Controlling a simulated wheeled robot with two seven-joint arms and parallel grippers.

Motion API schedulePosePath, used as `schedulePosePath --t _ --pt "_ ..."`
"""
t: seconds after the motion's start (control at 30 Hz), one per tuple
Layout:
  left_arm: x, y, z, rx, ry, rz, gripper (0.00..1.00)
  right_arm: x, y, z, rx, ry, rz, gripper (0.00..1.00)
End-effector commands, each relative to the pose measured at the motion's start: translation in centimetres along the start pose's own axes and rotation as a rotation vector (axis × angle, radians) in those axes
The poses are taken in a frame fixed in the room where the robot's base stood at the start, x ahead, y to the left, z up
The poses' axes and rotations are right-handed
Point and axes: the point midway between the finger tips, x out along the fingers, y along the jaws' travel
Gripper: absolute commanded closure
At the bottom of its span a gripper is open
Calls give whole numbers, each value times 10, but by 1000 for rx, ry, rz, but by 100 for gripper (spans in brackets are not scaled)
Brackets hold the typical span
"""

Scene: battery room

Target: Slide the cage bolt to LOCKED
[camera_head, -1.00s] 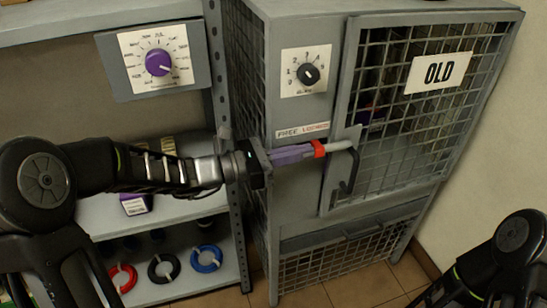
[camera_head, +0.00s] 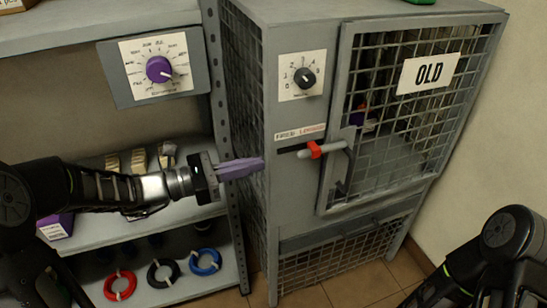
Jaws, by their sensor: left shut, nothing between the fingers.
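The cage (camera_head: 297,202) is a grey cabinet with a mesh door (camera_head: 400,125) marked OLD. Its bolt (camera_head: 335,147) is a pale bar with a red collar (camera_head: 315,150), lying across the gap between the front panel and the door edge. A dark slot shows left of the collar. The FREE / LOCKED label (camera_head: 300,132) is just above the bolt. My left gripper (camera_head: 262,164) has purple fingers that are shut and empty. In the picture its tips are left of the bolt, apart from it, by the cabinet's left front edge. My right gripper is out of view; only its arm shows at lower right.
A black dial (camera_head: 305,78) is on the cage panel above the label. A shelf unit (camera_head: 120,232) on the left holds a purple dial (camera_head: 158,69), small boxes, and red (camera_head: 120,286), black (camera_head: 164,272) and blue (camera_head: 206,262) coils. Tiled floor lies below.

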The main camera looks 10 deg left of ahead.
Motion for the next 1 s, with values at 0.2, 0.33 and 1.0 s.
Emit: schedulePosePath --t 0.2,0.33,1.0 --pt "-26 0 0 -1 0 1 100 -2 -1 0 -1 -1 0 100" --pt "-29 0 0 -1 0 -1 100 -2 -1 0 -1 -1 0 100" --pt "-33 9 -48 131 195 35 100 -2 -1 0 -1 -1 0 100"
